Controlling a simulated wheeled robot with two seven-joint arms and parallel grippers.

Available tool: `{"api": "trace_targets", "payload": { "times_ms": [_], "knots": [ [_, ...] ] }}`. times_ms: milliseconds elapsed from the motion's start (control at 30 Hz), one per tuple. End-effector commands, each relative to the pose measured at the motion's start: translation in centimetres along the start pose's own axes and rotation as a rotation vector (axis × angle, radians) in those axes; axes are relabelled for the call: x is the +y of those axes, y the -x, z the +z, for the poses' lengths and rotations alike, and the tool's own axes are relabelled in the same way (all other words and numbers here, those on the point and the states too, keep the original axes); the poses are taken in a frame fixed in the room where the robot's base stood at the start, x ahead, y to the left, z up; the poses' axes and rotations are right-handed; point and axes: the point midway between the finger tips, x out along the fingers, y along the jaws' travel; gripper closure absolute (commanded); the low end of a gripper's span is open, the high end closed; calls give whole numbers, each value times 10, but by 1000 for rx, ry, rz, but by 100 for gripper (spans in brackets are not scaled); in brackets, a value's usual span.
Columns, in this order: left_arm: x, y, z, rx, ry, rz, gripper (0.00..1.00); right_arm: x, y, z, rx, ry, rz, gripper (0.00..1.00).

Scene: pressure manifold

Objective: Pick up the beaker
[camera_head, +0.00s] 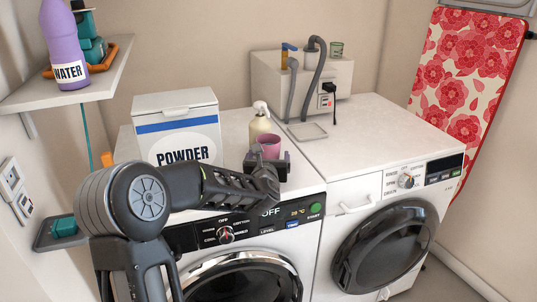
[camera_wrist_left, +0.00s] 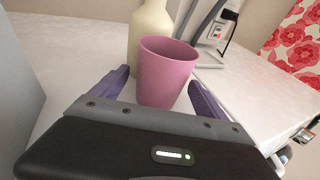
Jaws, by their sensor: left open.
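The beaker is a pink, open-topped cup (camera_head: 269,146) standing upright on the left washing machine's top, near its front edge. In the left wrist view the pink beaker (camera_wrist_left: 167,70) stands between the two purple fingers. My left gripper (camera_head: 267,166) is open, with one finger on each side of the beaker. A gap shows beside the beaker on each side in the wrist view. The gripper hides the beaker's lower part in the head view. My right gripper is not in view.
A cream spray bottle (camera_head: 259,123) stands close behind the beaker. A white powder box (camera_head: 180,130) stands to the left. The right machine's top (camera_head: 375,125) is mostly clear.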

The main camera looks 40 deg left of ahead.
Motion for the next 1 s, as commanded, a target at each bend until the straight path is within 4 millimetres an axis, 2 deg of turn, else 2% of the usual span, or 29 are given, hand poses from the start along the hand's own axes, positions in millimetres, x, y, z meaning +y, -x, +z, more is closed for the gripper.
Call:
{"api": "trace_targets", "payload": {
  "times_ms": [167,1000],
  "knots": [
    [0,0,0,0,0,0,17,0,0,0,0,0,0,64],
    [0,0,0,0,0,0,85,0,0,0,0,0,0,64]
  ]
}}
